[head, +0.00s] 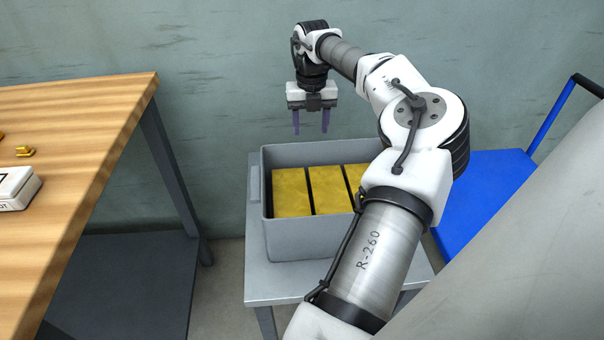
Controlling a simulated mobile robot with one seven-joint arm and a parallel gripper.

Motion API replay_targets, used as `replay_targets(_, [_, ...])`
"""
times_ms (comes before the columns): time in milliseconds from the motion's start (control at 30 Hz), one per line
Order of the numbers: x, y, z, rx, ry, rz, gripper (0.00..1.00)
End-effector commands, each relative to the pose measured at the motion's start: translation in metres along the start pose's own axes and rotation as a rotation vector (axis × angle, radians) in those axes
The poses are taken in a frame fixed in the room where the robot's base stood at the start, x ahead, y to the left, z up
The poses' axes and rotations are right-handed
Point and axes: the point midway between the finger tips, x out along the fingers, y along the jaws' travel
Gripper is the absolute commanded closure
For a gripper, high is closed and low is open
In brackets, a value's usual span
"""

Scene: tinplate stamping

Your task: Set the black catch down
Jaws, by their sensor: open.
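My gripper (311,123) hangs above the back part of a grey bin (283,241), fingers pointing down. Its two purple fingers are apart, with nothing between them. I see no black catch in the head view. Any small thing deep in the bin or behind my arm is hidden.
The bin holds several yellow blocks (291,192) and stands on a grey stand (257,290). A wooden table (85,125) at left bears a small yellow part (25,151) and a white box (15,190). A blue cart (487,185) stands at right, partly behind my arm.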

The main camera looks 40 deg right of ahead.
Motion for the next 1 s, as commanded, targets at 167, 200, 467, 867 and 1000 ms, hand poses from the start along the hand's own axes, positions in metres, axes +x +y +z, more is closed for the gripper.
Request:
replay_targets(167, [0.032, 0.001, -0.001, -0.001, 0.004, 0.003, 0.47])
replay_targets(200, [0.040, 0.001, -0.001, -0.001, 0.004, 0.003, 0.47])
replay_targets(467, [0.078, 0.002, 0.000, -0.002, 0.002, 0.003, 0.47])
replay_targets(867, [0.117, 0.005, -0.001, -0.003, 0.002, 0.003, 0.47])
replay_targets(1000, [0.133, 0.005, -0.001, -0.003, 0.002, 0.003, 0.47])
